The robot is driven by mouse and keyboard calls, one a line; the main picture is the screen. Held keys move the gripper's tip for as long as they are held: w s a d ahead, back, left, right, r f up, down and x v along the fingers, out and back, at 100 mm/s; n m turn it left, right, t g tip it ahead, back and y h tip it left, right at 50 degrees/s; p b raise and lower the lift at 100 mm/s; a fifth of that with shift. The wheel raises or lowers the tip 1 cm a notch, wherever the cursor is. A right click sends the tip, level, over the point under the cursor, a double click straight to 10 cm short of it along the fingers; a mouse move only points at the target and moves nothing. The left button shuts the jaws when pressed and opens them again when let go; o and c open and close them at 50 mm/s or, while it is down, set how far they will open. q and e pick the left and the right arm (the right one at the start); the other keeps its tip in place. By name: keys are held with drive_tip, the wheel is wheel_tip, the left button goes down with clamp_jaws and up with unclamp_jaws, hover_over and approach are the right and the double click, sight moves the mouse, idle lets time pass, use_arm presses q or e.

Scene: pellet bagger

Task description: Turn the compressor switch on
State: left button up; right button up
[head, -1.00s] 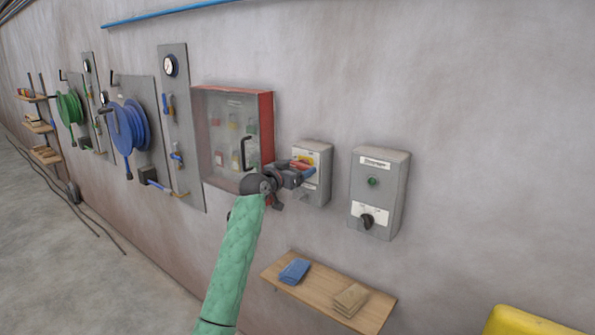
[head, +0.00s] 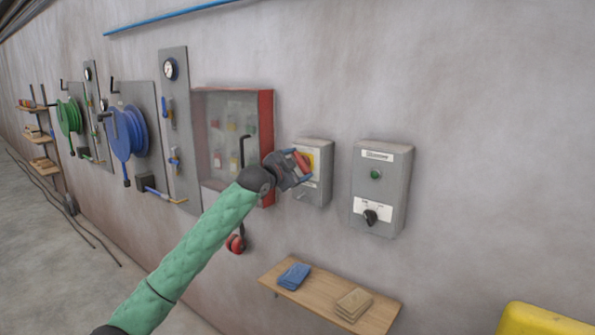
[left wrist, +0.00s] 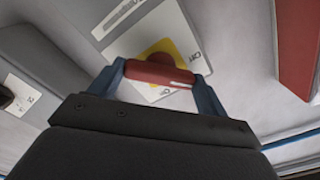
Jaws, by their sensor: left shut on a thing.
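The red switch handle (head: 303,163) sits on a yellow plate on the front of a grey wall box (head: 319,190). My left gripper (head: 301,167) is at this box, shut on the handle. In the left wrist view the red handle (left wrist: 158,73) lies across between the two blue fingers, over the yellow plate (left wrist: 157,49). In the head view the handle stands steeply, leaning slightly. Small lettering shows beside the plate but is hard to read. The gripper hides part of the box front. My right gripper is not in view.
A second grey box (head: 382,188) with a green lamp and black knob hangs to the right. A red-framed glass cabinet (head: 266,130) is close on the left. Red ear defenders (head: 236,243) hang below it. A wooden shelf (head: 273,281) holding folded cloths is underneath.

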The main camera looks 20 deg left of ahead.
use_arm(q)
drive_tip(key=shift+m, duration=1)
drive_tip(key=m, duration=0.2)
drive_tip(key=shift+r+m, duration=0.1)
drive_tip(key=shift+m, duration=0.2)
drive_tip(key=shift+m+p, duration=0.65)
drive_tip(key=shift+m, duration=0.45)
drive_tip(key=shift+m+p, duration=0.3)
drive_tip(key=shift+m, duration=0.5)
drive_tip(key=shift+f, duration=0.25)
drive_tip(key=shift+d, duration=0.1)
drive_tip(key=o, duration=1)
drive_tip(key=shift+r, duration=0.1)
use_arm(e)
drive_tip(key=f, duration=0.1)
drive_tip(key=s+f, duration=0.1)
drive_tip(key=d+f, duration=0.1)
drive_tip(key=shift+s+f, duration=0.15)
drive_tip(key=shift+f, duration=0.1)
